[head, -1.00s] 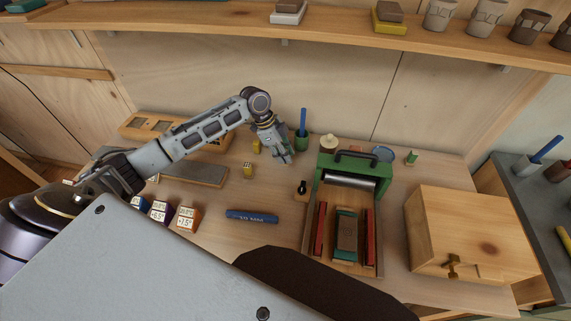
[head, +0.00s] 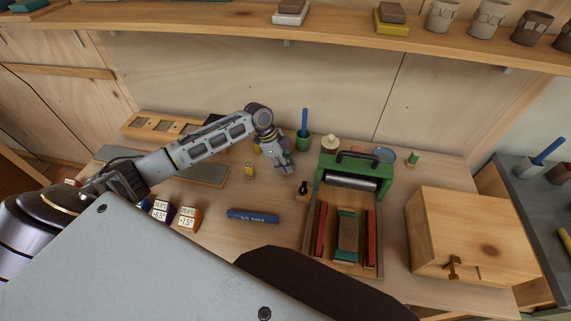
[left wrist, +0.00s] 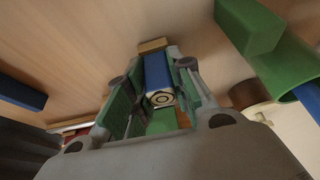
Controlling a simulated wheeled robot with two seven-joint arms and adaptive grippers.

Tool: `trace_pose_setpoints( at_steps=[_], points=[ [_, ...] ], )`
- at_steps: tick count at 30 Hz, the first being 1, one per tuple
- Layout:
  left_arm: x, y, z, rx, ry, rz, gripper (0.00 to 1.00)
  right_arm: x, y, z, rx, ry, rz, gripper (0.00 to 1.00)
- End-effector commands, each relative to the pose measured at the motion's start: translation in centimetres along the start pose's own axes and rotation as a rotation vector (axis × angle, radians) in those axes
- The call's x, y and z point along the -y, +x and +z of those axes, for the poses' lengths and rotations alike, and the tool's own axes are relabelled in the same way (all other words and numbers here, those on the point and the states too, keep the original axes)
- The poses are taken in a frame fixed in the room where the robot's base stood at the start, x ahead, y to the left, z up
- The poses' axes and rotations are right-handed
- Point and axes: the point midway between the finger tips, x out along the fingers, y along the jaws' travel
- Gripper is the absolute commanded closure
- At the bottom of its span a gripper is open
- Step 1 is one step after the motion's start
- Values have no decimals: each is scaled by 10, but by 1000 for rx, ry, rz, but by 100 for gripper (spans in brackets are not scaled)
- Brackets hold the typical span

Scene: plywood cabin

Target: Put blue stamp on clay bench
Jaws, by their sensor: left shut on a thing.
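My left gripper (head: 284,166) is over the middle of the wooden bench (head: 215,225), left of the green roller press. In the left wrist view, the gripper (left wrist: 158,100) is shut on the blue stamp (left wrist: 157,72). The stamp shows a blue body with a pale ringed end facing the camera and a wooden part at its far end. In the head view the stamp is mostly hidden by the fingers. I cannot tell whether it touches the bench top. My right gripper is not in view.
A green cup (head: 303,142) with a blue stick stands close behind the gripper. The green roller press (head: 328,172) is to its right, and a small dark-knobbed tool (head: 303,188) in front. A blue roll (head: 253,216) lies nearer me. A wooden box (head: 470,235) stands at right.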

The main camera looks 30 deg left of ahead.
Motion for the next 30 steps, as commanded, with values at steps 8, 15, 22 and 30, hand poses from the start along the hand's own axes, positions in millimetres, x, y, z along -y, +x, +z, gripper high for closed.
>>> trace_pose_setpoints(
  at_steps=[8,15,22,30],
  points=[
    [0,0,0,0,0,-1,93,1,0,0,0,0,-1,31],
    [0,2,1,0,0,-1,67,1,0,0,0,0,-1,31],
    [0,2,1,0,0,-1,56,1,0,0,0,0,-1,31],
    [0,0,0,0,0,-1,56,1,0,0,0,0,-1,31]
  ],
)
